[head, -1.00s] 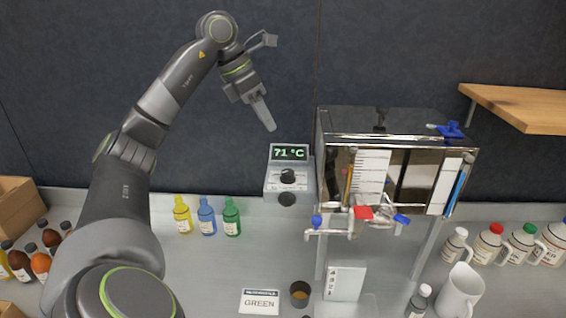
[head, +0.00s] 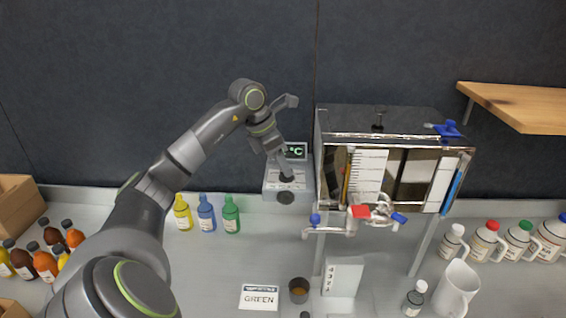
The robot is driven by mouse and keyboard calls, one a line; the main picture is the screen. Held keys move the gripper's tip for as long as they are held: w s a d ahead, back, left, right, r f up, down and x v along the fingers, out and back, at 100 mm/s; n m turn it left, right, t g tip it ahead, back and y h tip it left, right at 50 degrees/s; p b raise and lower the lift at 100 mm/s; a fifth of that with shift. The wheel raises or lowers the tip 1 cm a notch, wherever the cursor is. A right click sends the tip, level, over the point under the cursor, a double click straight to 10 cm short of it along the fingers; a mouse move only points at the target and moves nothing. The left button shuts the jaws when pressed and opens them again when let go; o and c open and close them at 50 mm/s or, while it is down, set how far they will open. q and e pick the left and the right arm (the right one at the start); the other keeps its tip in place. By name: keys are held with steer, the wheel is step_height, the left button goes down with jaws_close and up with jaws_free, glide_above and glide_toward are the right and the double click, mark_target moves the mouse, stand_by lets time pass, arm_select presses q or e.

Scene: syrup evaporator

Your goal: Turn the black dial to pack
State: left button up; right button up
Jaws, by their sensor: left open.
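The black dial (head: 286,178) sits on the sloped face of a grey control box (head: 271,190), below a green-lit display (head: 296,151). My left gripper (head: 285,171) is open, with its fingers pointing down at the dial. The fingers overlap the dial's upper part in this view; I cannot tell whether they touch it. The gripper also covers the left of the display, leaving "°C" readable. The marks around the dial are too small to read. A second round dark part (head: 285,198) is on the box's front, below the dial. My right gripper is not in view.
Yellow (head: 182,214), blue (head: 206,214) and green (head: 231,215) bottles stand left of the box. A GREEN card (head: 260,297) and a small cup (head: 299,290) lie in front.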

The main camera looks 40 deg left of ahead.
arm_select(q)
steer(key=shift+x, duration=0.8)
steer(key=shift+f, duration=0.15)
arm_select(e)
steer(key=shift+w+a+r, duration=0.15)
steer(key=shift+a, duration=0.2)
arm_select(q)
steer(key=c, duration=1)
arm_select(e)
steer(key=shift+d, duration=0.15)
